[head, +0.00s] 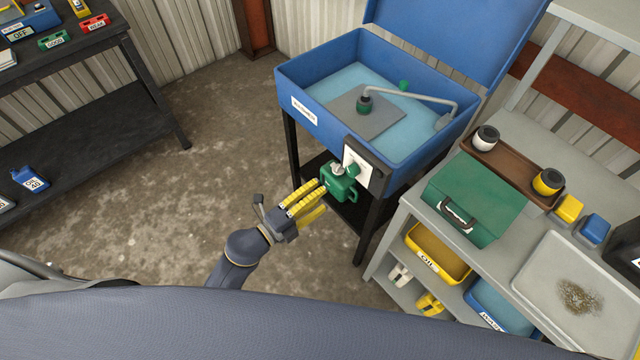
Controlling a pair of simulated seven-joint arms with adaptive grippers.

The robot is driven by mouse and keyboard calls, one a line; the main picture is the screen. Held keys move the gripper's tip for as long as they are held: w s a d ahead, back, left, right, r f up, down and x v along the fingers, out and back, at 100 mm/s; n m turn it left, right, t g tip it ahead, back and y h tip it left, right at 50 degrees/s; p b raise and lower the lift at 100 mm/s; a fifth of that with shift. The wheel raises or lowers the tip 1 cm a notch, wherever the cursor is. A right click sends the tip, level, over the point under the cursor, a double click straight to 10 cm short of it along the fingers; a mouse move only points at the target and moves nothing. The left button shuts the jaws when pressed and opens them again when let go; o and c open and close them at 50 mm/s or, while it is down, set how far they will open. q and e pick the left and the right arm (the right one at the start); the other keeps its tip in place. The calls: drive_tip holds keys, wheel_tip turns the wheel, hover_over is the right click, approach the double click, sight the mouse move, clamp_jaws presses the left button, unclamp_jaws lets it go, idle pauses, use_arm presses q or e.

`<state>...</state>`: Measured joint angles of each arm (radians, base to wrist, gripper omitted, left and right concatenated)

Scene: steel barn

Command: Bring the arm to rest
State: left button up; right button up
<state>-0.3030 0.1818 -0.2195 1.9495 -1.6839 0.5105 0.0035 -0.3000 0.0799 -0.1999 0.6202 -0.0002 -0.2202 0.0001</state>
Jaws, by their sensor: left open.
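My left gripper (322,195) has yellow fingers and reaches up from the lower middle. It is open, with its fingertips close to a small green jug (341,184) with a light cap. I cannot tell whether the fingers touch the jug. The jug is at the front of the blue parts washer (312,100), just below a white panel (357,166) with a dark edge. What bears the jug is hidden. My right gripper is not in view.
A grey bench (505,258) at the right carries a green toolbox (478,196), a brown tray (513,172) with two cups and a white tray (545,268). A black workbench (70,65) stands at the left. Bare concrete floor (200,190) lies between.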

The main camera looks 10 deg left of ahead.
use_arm(q)
drive_tip(key=w+a+f+n+y, duration=0.1)
drive_tip(key=a+f+n+y, duration=0.25)
drive_tip(key=f, duration=0.45)
drive_tip(key=a+f+n+y, duration=0.2)
drive_tip(key=a+f+n, duration=0.25)
drive_tip(key=f, duration=0.35)
drive_tip(key=s+a+f+n+g+y, duration=0.1)
drive_tip(key=s+a+f+n+y, duration=0.2)
drive_tip(key=f, duration=0.6)
drive_tip(key=s+a+f+n+g+y, duration=0.1)
drive_tip(key=s+a+f+n+g, duration=0.25)
drive_tip(key=f, duration=0.55)
drive_tip(key=s+a+f+n+g+y, duration=0.25)
drive_tip(key=s+f+n, duration=0.25)
drive_tip(key=s+f, duration=1.05)
drive_tip(key=s+f+n+g, duration=0.1)
drive_tip(key=s+f+g, duration=0.1)
drive_tip(key=s, duration=0.7)
drive_tip(key=s+a+f+n+g, duration=0.1)
drive_tip(key=s+f+g, duration=0.2)
drive_tip(key=s, duration=0.7)
drive_tip(key=shift+s+f, duration=0.25)
drive_tip(key=shift+s, duration=0.05)
drive_tip(key=shift+n, duration=0.25)
